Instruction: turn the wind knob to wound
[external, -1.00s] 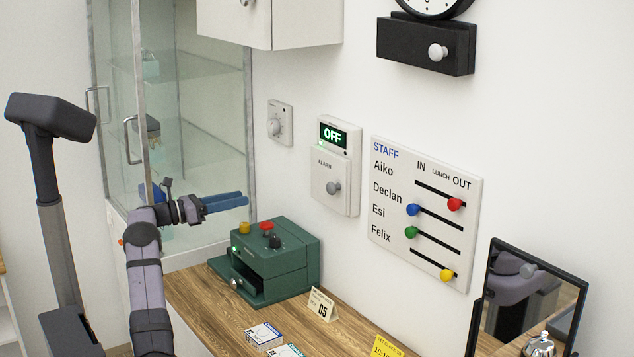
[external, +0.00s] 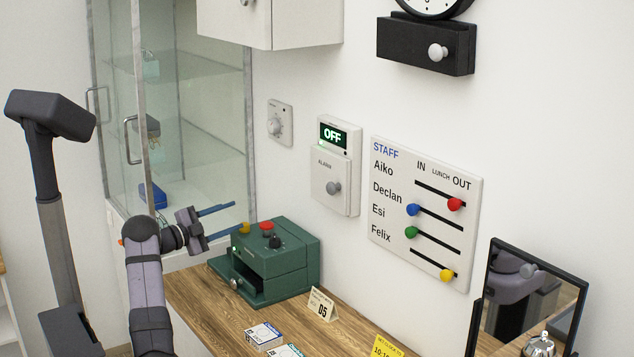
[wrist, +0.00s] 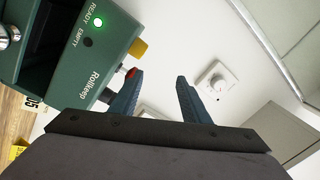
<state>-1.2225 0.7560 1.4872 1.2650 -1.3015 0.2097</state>
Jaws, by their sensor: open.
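The green Rollkeep device (external: 290,268) stands on the wooden counter with its front drawer partly out. It has a yellow knob (external: 243,228), a red knob (external: 266,227) and a black knob (external: 275,242). No wind or wound label is readable, so I cannot tell which knob is the wind knob. My gripper (external: 233,219) is open and empty, left of the device at about the height of its top. In the wrist view the fingers (wrist: 160,76) are apart, and the yellow knob (wrist: 138,48) shows beyond the left finger. A green light (wrist: 98,22) glows by READY.
A wall dial (external: 276,126), an alarm box (external: 336,180) reading OFF, and a staff board (external: 425,215) hang on the wall. A black box with a white knob (external: 437,52) is under the clock. A glass cabinet (external: 175,110) stands behind my gripper. Small boxes (external: 264,335) lie on the counter.

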